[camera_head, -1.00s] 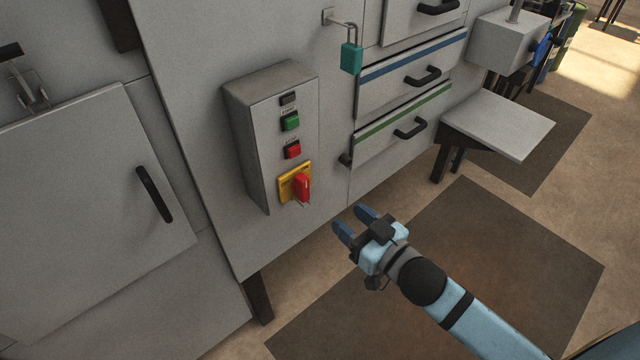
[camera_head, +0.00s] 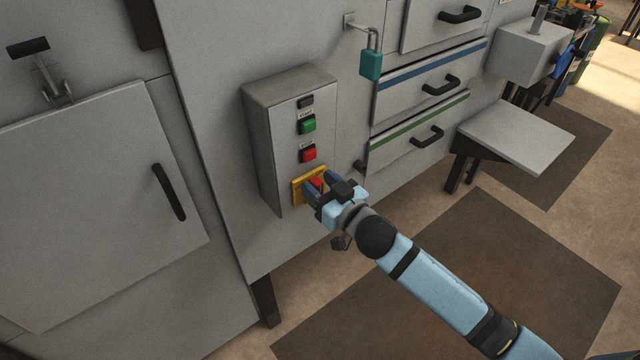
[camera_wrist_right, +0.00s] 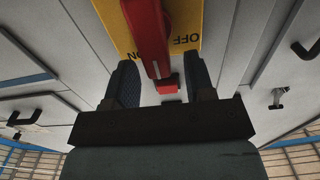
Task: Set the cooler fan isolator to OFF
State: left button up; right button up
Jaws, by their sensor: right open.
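The isolator has a yellow plate (camera_head: 298,194) and a red handle (camera_head: 316,183), low on the grey control box. In the right wrist view the plate (camera_wrist_right: 215,18) carries OFF and ON lettering, upside down. The red handle (camera_wrist_right: 148,25) runs between the two words, its near end close to ON. My right gripper (camera_head: 320,185) is at the isolator, open, with a finger on each side of the handle. In the wrist view gaps show between the handle and the fingers (camera_wrist_right: 162,72). My left gripper is not in view.
The control box (camera_head: 262,140) has a green button (camera_head: 307,126) and a red button (camera_head: 308,153) above the isolator. A teal padlock (camera_head: 371,64) hangs at upper right. Drawers with black handles (camera_head: 441,85) and a grey shelf (camera_head: 515,131) stand to the right.

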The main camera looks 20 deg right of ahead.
jog(key=shift+w+a, duration=0.1)
jog(key=shift+w, duration=0.1)
grip_shut()
